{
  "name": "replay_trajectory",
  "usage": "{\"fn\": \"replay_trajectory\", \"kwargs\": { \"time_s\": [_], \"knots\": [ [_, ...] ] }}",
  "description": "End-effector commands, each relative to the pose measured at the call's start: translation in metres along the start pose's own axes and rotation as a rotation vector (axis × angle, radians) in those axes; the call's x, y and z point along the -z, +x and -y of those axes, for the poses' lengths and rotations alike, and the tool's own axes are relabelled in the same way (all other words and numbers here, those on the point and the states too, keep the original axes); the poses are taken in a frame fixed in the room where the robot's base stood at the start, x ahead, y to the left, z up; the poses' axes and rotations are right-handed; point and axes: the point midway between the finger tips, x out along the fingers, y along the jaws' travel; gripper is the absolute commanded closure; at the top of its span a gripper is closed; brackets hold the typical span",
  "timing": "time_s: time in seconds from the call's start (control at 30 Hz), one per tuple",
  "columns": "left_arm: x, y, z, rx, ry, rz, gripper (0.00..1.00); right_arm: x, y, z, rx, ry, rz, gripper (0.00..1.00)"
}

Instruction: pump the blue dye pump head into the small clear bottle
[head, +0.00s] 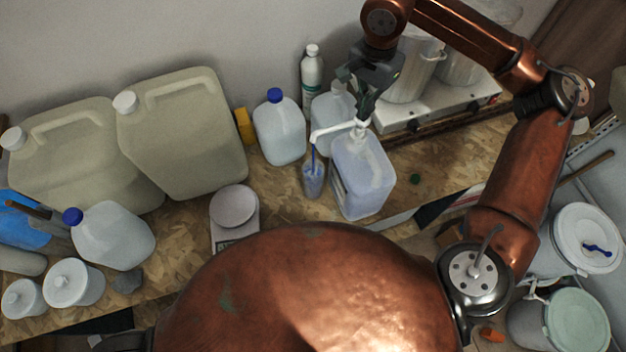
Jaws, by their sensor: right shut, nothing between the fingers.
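A squarish translucent container (364,182) with pale bluish contents stands on the chipboard bench and carries a white pump head (335,129) whose spout reaches left. A thin blue line runs down from the spout tip into a small clear bottle (313,184), which stands left of the container with blue in it. My right gripper (364,112) is shut and empty, pointing down directly over the top of the pump head; it appears to touch it, but the contact is partly hidden. My left gripper is not in view.
Two large beige drums (180,135) stand at the back left. A jug with a blue cap (279,130) is left of the pump container. A scale (233,212) sits on the front bench. A hotplate with pots (440,112) is at the right. A small green cap (415,178) lies nearby.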

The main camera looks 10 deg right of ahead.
Motion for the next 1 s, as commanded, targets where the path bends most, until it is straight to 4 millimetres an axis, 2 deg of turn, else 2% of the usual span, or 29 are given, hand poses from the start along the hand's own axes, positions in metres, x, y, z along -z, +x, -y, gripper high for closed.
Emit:
{"fn": "replay_trajectory", "kwargs": {
  "time_s": [0.23, 0.47, 1.0],
  "knots": [
    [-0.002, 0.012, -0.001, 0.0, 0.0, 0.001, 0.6, -0.001, 0.018, 0.0, -0.003, -0.001, 0.002, 1.0],
    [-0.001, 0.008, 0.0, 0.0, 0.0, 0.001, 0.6, -0.001, 0.013, 0.0, -0.003, -0.001, 0.001, 1.0],
    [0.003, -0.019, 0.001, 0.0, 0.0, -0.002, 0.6, -0.001, -0.031, 0.0, -0.002, -0.001, 0.0, 1.0]
  ]
}}
